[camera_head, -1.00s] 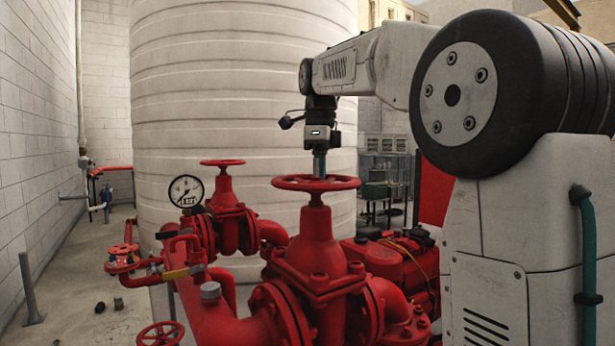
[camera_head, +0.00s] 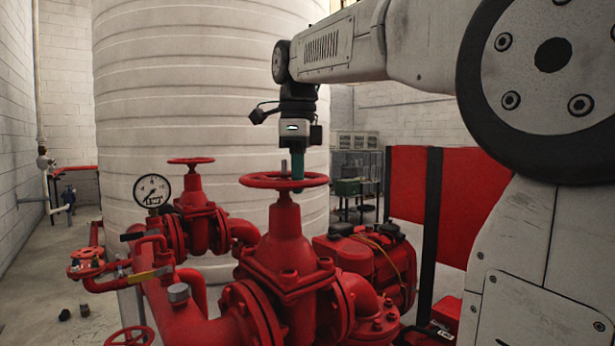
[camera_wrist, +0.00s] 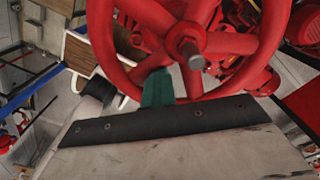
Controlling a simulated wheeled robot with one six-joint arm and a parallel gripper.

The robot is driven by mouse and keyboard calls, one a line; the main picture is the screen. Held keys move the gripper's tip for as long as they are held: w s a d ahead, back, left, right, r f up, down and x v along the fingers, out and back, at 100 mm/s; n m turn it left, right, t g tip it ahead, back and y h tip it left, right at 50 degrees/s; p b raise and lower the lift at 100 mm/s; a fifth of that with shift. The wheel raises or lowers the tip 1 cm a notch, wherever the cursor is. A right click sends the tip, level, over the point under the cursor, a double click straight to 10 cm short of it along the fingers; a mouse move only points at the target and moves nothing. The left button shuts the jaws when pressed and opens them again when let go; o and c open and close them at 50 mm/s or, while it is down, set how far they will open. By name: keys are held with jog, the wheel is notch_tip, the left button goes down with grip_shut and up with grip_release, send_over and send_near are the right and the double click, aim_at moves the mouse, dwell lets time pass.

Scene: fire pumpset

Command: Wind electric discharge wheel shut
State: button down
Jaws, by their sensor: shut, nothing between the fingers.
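A large red handwheel (camera_head: 262,181) sits level on top of the nearest red valve (camera_head: 285,235). Its spokes and rim fill the upper part of the wrist view (camera_wrist: 237,43), with the grey spindle end (camera_wrist: 190,50) at its hub. My gripper (camera_head: 298,175) points straight down at the wheel, to the right of the spindle in the head view. Its green fingers are shut with nothing between them. In the wrist view, the green fingertip (camera_wrist: 157,88) lies beside a spoke at the rim; I cannot tell whether it touches.
A second valve with a smaller red wheel (camera_head: 191,161) stands behind to the left, beside a pressure gauge (camera_head: 152,190). Another red wheel (camera_head: 130,337) is at the lower left edge. A red engine (camera_head: 365,265) is to the right. A white tank (camera_head: 200,80) rises behind.

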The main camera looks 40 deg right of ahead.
aim_at(268, 177)
jog(key=w+a, duration=0.1)
jog(key=a, duration=0.1)
jog(key=w+a, duration=0.1)
jog(key=a, duration=0.1)
jog(key=shift+w, duration=0.3)
jog(key=w, duration=0.3)
jog(key=shift+w+a, duration=0.1)
jog(key=shift+w, duration=0.25)
jog(key=w+d, duration=0.3)
jog(key=shift+d, duration=0.15)
jog(key=d, duration=0.2)
jog(key=s+d, duration=0.1)
jog(key=d, duration=0.1)
jog(key=shift+s+d, duration=0.15)
jog(key=shift+d, duration=0.05)
jog(key=s, duration=0.2)
jog(key=s+d, duration=0.1)
jog(key=s, duration=0.1)
jog(key=shift+s+d, duration=0.1)
jog(key=shift+s, duration=0.05)
jog(key=s+a, duration=0.2)
jog(key=s, duration=0.1)
jog(key=shift+s+a, duration=0.2)
jog(key=shift+a, duration=0.2)
jog(key=a, duration=0.4)
jog(key=shift+w+a, duration=0.25)
jog(key=shift+w, duration=0.05)
jog(key=shift+w+a, duration=0.75)
jog(key=shift+w, duration=0.2)
notch_tip(268, 177, up, 8)
